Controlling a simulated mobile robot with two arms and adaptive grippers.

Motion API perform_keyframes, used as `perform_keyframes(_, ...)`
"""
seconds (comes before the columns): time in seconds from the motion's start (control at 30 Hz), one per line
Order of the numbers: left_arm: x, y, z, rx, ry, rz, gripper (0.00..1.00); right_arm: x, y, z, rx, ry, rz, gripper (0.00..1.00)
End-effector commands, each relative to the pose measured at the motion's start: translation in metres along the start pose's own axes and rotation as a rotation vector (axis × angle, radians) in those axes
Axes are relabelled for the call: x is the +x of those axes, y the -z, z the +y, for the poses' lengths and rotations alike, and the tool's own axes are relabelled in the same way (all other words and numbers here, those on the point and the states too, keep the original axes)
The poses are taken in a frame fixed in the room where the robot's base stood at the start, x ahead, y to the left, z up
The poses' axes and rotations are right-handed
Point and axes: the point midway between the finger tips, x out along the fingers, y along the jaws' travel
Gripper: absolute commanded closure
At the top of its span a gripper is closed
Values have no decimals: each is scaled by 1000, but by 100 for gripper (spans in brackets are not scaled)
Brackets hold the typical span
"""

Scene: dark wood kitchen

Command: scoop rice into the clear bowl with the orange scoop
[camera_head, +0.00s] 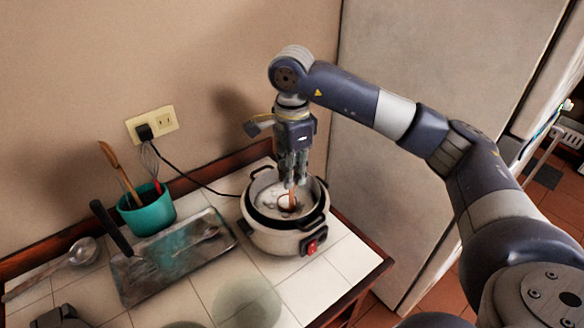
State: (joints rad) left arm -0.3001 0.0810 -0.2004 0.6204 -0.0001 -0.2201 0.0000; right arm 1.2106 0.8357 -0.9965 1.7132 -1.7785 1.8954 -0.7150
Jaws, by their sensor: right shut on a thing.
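The white rice cooker (262,238) stands open at the right of the tiled counter, with a dark inner pot and pale rice (270,199) inside. My right gripper (292,178) points down over the pot. It is shut on the orange scoop (291,197), whose lower end is in the pot at the rice; how deep it sits I cannot tell. A clear, greenish round bowl (246,304) stands on the counter in front of the cooker, near the bottom edge. A dark grey piece at the bottom left may be part of my left gripper; its jaws do not show.
A teal pot (147,211) with utensils stands at the back left. A worn tray (172,259) lies in front of it, beside a metal ladle (82,252). The cooker's cord runs to a wall outlet (152,125). A tall pale panel (424,75) rises to the right.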

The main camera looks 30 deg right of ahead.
Motion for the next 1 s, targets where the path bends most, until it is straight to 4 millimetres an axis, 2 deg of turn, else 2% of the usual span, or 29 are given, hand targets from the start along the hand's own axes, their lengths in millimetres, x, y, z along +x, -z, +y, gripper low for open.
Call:
perform_keyframes(0.37,19,-2,0,-1,0,0,60,35,0,-11,1,0,0,100)
perform_keyframes(0.53,10,-1,0,-1,0,0,60,28,0,-24,1,2,-1,100)
perform_keyframes(1.0,-15,2,0,-1,0,0,60,-16,0,-21,-1,2,-1,100)
